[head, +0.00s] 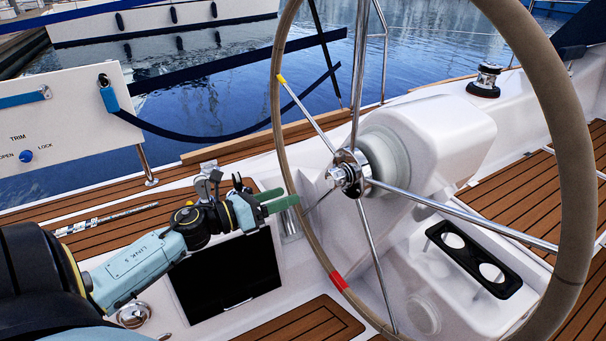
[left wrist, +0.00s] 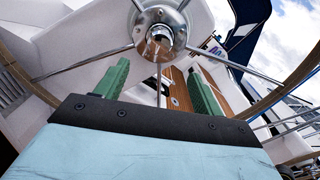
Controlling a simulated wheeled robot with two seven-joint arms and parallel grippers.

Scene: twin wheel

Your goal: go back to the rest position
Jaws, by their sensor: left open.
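My left arm comes in from the left in the head view. My left gripper (head: 282,199) has green fingers and is beside the near-left rim of the steering wheel (head: 284,135). In the head view its fingertips overlap or come close to the rim; I cannot tell if they touch. In the left wrist view the two green fingers of my left gripper (left wrist: 159,83) stand apart with nothing between them, below the shiny wheel hub (left wrist: 160,33). My right gripper is not in view.
A dark screen panel (head: 225,275) lies below my left gripper. A white board with a blue knob (head: 26,156) stands at left, with a blue strap (head: 215,137). A black cup holder (head: 474,260) is at right. Teak deck (head: 310,322) is bare in front.

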